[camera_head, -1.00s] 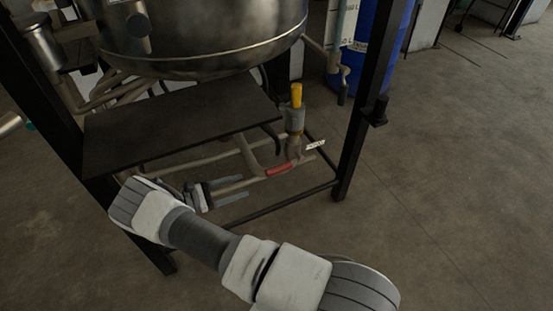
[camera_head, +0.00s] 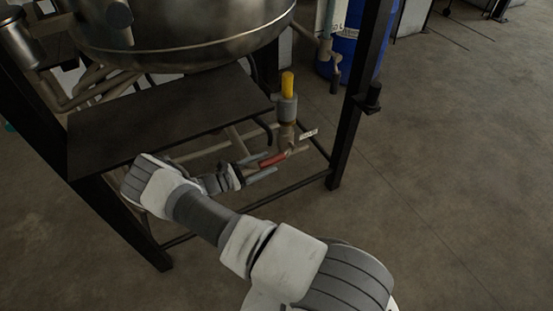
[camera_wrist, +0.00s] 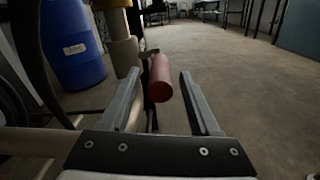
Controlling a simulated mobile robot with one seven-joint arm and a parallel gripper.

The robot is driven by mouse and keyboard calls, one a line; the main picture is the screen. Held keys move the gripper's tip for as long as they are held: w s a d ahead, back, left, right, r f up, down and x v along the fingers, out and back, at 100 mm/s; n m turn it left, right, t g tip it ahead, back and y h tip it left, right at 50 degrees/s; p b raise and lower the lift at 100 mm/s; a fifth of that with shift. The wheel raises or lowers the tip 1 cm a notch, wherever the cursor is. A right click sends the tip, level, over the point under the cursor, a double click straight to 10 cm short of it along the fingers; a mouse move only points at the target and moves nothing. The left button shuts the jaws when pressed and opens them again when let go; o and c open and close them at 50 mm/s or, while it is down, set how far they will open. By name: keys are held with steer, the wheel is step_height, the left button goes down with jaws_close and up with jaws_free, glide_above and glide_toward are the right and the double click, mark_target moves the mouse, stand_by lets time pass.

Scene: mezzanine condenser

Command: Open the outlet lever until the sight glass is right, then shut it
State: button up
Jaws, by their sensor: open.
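The outlet lever has a red grip (camera_head: 272,159), low inside the black frame, beside a valve body with a yellow-topped fitting (camera_head: 288,88) above it. A small white tag (camera_head: 308,134) sits just right of the valve. My gripper (camera_head: 262,169) is open with its fingers close to the red grip. In the wrist view, the red grip (camera_wrist: 160,80) points end-on toward me, between and just beyond the fingertips of my gripper (camera_wrist: 158,76); contact does not show. I cannot make out a sight glass for certain.
A large steel vessel (camera_head: 180,40) hangs above a dark flat plate (camera_head: 165,115). Black frame posts (camera_head: 352,110) and a low rail (camera_head: 285,196) surround the lever. A blue drum (camera_head: 343,50) stands behind. The floor at right is open.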

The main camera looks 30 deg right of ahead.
mark_target(276, 159)
steer(key=shift+w+d, duration=0.1)
steer(key=shift+d, duration=2.25)
jaws_close()
